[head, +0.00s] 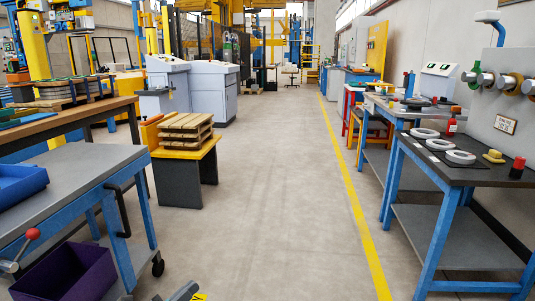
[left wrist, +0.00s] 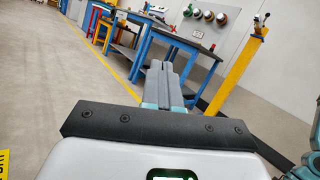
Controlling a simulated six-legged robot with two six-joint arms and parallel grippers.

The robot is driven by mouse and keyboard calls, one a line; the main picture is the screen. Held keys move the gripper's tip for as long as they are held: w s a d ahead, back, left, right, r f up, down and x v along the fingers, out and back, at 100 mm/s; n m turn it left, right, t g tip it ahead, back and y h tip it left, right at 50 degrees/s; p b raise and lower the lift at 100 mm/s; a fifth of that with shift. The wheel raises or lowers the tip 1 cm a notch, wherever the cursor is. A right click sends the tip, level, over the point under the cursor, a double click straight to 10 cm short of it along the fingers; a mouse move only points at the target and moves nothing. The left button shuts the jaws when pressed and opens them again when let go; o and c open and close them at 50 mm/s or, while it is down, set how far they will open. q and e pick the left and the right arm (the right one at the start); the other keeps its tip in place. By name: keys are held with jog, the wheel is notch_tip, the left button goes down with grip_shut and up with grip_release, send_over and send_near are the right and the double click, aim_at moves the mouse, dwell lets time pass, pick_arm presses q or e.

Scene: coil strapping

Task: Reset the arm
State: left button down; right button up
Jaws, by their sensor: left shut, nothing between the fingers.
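My left gripper (head: 184,291) shows only in small part at the bottom edge of the head view, low over the floor. In the left wrist view its two grey fingers (left wrist: 162,82) lie side by side, shut, with nothing between them. The fingers point out over the floor toward a blue-legged workbench (left wrist: 180,40) and touch nothing that I can see. My right gripper is not in either view.
A grey cart (head: 75,185) and a yellow-topped stand with stacked pallets (head: 185,145) are at left. A dark-topped bench (head: 450,175) with white rings stands at right. The aisle floor (head: 275,190) between them is clear. The wrist view shows a yellow post (left wrist: 238,70).

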pick_arm(q)
jog(key=s+d+f+m+g+y, duration=0.1)
jog(key=s+d+f+m+g, duration=0.4)
jog(key=s+d+f+g, duration=0.4)
jog(key=s+d+f+m+g, duration=0.5)
jog(key=s+d+f+g, duration=0.1)
jog(key=s, duration=0.4)
jog(key=s+a+f+m+g+y, duration=0.25)
jog(key=s+f+m+y, duration=0.25)
jog(key=s+m, duration=0.25)
jog(key=s+a+f+m+g+y, duration=0.1)
jog(key=s+a+f+m+y, duration=0.3)
jog(key=s+f+m, duration=0.4)
jog(key=w+r+m+t+p, duration=0.2)
jog(key=w+r+m+t, duration=0.1)
jog(key=w+t, duration=0.1)
notch_tip(320, 180, up, 34)
jog(key=s+g+p, duration=0.1)
jog(key=s+p, duration=0.1)
jog(key=p, duration=3.1)
jog(key=shift+s+d+f, duration=0.2)
jog(key=shift+s+d, duration=0.15)
jog(key=shift+d, duration=0.1)
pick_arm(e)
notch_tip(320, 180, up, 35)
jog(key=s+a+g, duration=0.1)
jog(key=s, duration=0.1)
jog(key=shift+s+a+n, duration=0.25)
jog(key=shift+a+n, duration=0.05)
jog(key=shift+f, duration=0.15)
